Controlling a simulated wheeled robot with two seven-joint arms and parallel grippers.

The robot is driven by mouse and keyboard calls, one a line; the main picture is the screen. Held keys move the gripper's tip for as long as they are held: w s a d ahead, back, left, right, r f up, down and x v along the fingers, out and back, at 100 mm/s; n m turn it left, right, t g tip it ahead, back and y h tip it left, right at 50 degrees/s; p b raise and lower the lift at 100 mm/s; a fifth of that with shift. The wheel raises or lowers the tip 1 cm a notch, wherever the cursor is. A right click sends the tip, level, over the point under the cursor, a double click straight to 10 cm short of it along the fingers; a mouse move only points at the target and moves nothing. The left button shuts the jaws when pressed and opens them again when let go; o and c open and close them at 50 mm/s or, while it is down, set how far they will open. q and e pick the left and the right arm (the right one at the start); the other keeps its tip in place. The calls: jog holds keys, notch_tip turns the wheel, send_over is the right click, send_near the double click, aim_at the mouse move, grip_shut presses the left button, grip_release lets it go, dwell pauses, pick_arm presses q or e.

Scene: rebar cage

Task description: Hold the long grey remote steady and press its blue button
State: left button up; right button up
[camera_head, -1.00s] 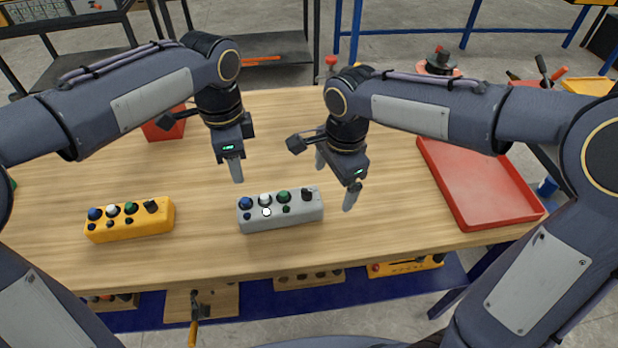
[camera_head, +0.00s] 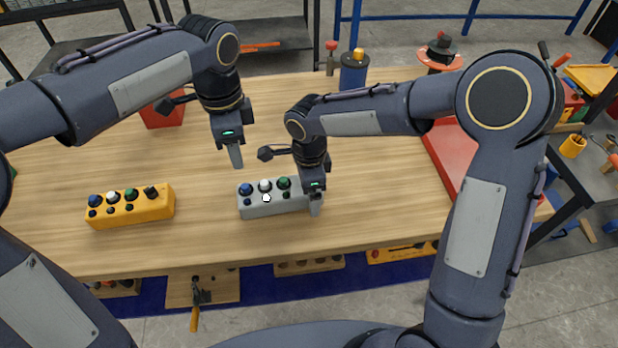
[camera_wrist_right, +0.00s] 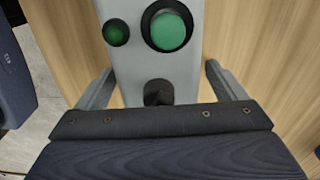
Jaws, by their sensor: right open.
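The long grey remote (camera_head: 270,205) lies on the table in the head view, with blue (camera_head: 246,189), white and green buttons along its top and smaller ones in front. My right gripper (camera_head: 315,204) is open around the remote's right end.
A yellow remote (camera_head: 130,208) with similar buttons lies to the left. A red box (camera_head: 163,115) is behind my left gripper, and a red tray (camera_head: 452,150) is at the right, partly behind my right arm. The table front (camera_head: 200,245) is clear.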

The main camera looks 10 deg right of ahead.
jog(key=shift+f, duration=0.1)
pick_arm(q)
jog(key=shift+c, duration=0.2)
pick_arm(e)
jog(key=c, duration=1.3)
pick_arm(q)
grip_shut()
pick_arm(e)
jog(key=shift+c, duration=0.2)
dwell(0.5)
